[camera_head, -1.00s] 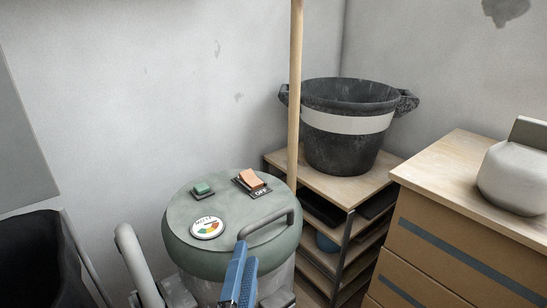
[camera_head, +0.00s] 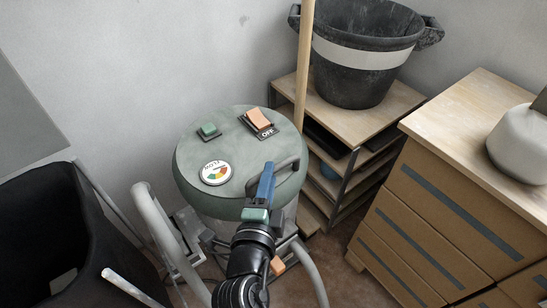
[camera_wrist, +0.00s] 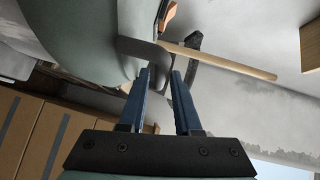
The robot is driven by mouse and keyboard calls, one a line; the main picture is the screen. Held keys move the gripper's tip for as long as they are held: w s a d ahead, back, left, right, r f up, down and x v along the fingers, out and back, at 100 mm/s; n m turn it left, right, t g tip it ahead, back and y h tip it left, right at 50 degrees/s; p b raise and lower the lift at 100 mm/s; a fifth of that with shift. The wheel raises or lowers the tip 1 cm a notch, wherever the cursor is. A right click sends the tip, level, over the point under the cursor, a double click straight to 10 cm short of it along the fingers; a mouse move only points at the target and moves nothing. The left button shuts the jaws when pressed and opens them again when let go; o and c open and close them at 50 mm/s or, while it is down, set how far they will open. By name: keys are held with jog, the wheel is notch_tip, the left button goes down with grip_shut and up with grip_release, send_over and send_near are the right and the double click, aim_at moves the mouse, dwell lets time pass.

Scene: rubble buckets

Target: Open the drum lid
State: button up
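The drum lid (camera_head: 225,135) is round and grey-green and sits flat on the drum. It carries a green button, an orange OFF switch (camera_head: 258,118), a coloured gauge (camera_head: 215,173) and a dark bar handle (camera_head: 289,164) near its front right edge. My gripper (camera_head: 268,167) is at the handle, its blue fingers hiding part of it. In the wrist view the two fingers (camera_wrist: 161,71) are apart, with the handle (camera_wrist: 140,48) by their tips and the lid (camera_wrist: 75,25) at upper left. I cannot tell whether the fingers touch the handle.
A wooden pole (camera_head: 304,70) stands behind the drum. A black bucket (camera_head: 362,85) rests on a shelf unit (camera_head: 378,120) at the back. A drawer cabinet (camera_head: 430,215) is at right, a black container (camera_head: 45,230) at left. Grey tubes (camera_head: 152,215) flank the drum.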

jog(key=shift+x, duration=2.75)
jog(key=shift+c, duration=0.2)
grip_shut()
